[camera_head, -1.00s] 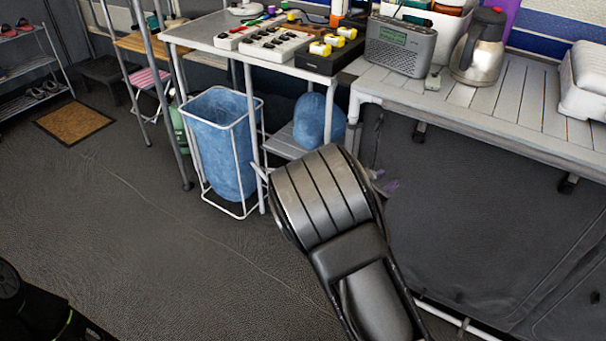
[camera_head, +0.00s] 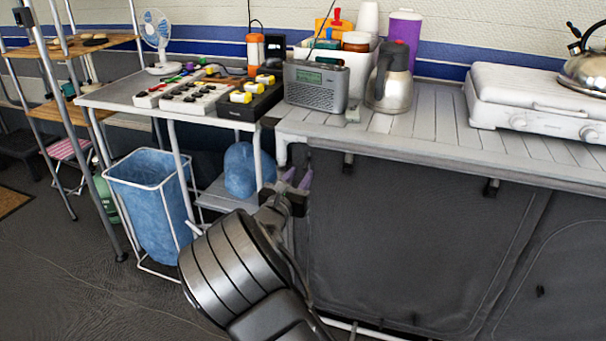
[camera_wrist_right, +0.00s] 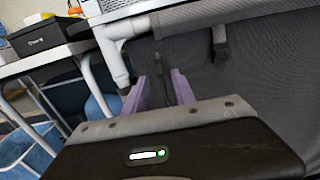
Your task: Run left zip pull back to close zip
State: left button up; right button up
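The dark grey fabric front (camera_head: 400,240) hangs below the slatted counter, with a curved seam line on it. A short dark tab (camera_head: 348,162) hangs at its top edge; it also shows in the right wrist view (camera_wrist_right: 221,42). I cannot tell whether it is the left zip pull. My right gripper (camera_head: 296,181) has two purple fingers, spread apart with nothing visible between them. It is in front of the fabric's upper left corner, beside the white counter leg. The right wrist view shows the fingers (camera_wrist_right: 160,88) apart, pointing at the fabric. My left gripper is out of view.
A second dark tab (camera_head: 491,187) hangs further right. The counter (camera_head: 440,120) carries a radio (camera_head: 316,86), a steel jug (camera_head: 390,84) and a white stove (camera_head: 540,100). A blue bin (camera_head: 150,200) stands left of my right arm. Floor at lower left is clear.

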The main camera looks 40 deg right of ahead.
aim_at(304, 169)
jog(key=shift+x, duration=1.7)
jog(key=shift+c, duration=0.3)
grip_shut()
